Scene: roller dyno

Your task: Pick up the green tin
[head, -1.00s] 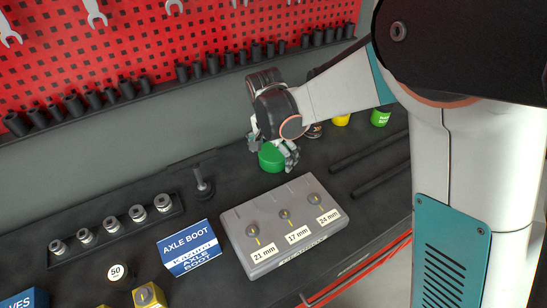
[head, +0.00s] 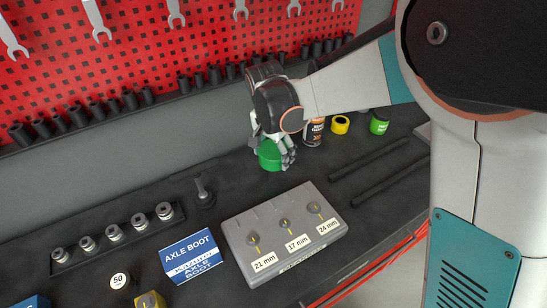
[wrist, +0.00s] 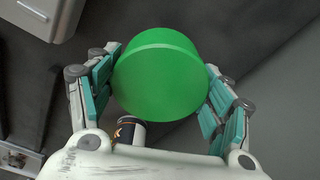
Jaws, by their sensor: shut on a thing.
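The green tin (head: 269,156) is a short, round, plain green can near the back of the dark bench in the head view. In the wrist view the green tin (wrist: 160,75) sits between the two fingers. My gripper (head: 272,150) is shut on it from above, with the finger pads against its sides; the gripper also shows in the wrist view (wrist: 160,88). Whether the tin touches the bench or hangs just above it, I cannot tell.
A grey box with labelled sizes (head: 237,237) lies in front of the tin. A spray can (head: 314,133), a yellow roll (head: 340,125) and a green-labelled can (head: 379,125) stand to the right. Black bars (head: 370,158) lie nearby. A socket rail (head: 60,268) is at left.

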